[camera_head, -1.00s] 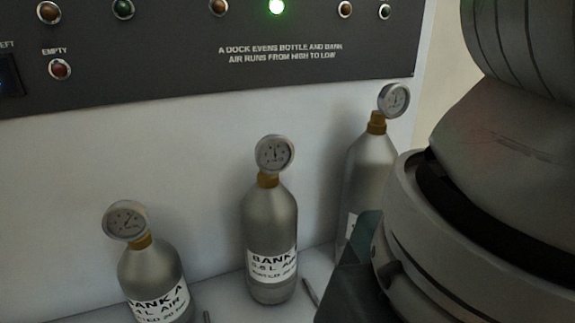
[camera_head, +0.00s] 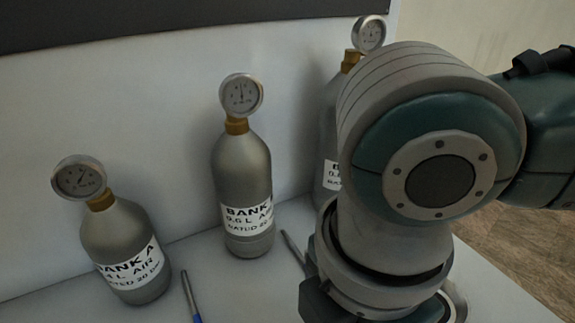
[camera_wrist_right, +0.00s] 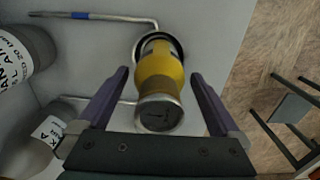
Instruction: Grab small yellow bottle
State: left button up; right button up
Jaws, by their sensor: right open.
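The small yellow bottle (camera_wrist_right: 157,75) shows in the right wrist view, with a round grey gauge (camera_wrist_right: 159,113) at its near end. It sits at a dark ring on the light surface. My right gripper (camera_wrist_right: 162,80) is open, with one finger on each side of the bottle and a visible gap to each. In the head view my right arm (camera_head: 400,180) covers that area, and the bottle and fingertips are hidden there. My left gripper is in neither view.
Grey bank bottles with gauges stand along the white wall: one at left (camera_head: 122,240), one in the middle (camera_head: 241,180), one behind my arm (camera_head: 328,120). Thin rods, one with a blue part (camera_head: 190,300), lie on the white table. A bent rod (camera_wrist_right: 110,17) lies near the yellow bottle. Wooden floor (camera_head: 520,235) lies beyond the right edge.

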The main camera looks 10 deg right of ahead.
jog(key=shift+f, duration=0.15)
grip_shut()
dwell(0.8)
